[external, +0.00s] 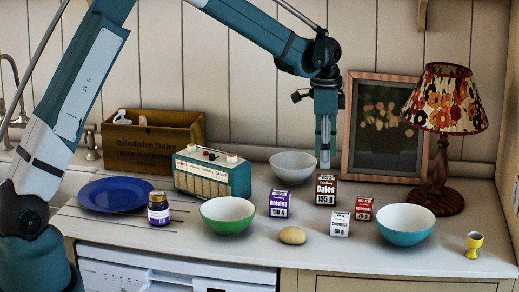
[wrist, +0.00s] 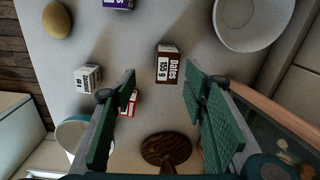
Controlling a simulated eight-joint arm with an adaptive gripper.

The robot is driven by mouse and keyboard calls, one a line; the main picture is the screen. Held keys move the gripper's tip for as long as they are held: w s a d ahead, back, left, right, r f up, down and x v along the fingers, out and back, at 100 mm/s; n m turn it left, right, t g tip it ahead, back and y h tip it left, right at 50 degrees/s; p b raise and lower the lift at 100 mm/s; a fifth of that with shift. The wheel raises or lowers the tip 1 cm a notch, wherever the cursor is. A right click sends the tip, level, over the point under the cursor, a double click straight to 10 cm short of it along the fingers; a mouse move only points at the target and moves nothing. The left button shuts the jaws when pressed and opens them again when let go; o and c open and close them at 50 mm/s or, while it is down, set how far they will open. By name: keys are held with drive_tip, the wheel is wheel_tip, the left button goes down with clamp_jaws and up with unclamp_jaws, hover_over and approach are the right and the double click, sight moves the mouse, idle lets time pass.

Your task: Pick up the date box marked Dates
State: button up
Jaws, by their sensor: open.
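The date box (external: 326,190) is a small brown and white carton marked "Dates 155 g". It stands upright on the counter, left of the picture frame. In the wrist view the date box (wrist: 168,66) lies ahead of the gap between my fingers, a little nearer the right finger. My gripper (external: 325,160) points down just above or behind the box in the external view. In the wrist view my gripper (wrist: 160,80) is open, with green-padded fingers apart and nothing between their tips.
A red box (external: 364,208), a white box (external: 340,224) and a purple box (external: 279,204) stand nearby. A white bowl (external: 293,167) is behind left, a teal bowl (external: 405,224) front right. The lamp (external: 440,150) and picture frame (external: 350,135) stand close on the right.

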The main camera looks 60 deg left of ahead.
sight(327, 177)
drive_tip(key=shift+w+a+f, duration=0.2)
drive_tip(key=shift+w+f, duration=0.2)
drive_tip(key=shift+f, duration=0.25)
drive_tip(key=shift+w+a+f, duration=0.2)
drive_tip(key=shift+w+f, duration=0.2)
drive_tip(key=shift+f, duration=0.25)
drive_tip(key=shift+f, duration=0.1)
drive_tip(key=shift+f, duration=1.15)
drive_tip(key=shift+f, duration=0.15)
drive_tip(key=shift+f+p, duration=0.5)
drive_tip(key=shift+f, duration=1.95)
drive_tip(key=shift+c, duration=0.5)
drive_tip(key=c, duration=0.9)
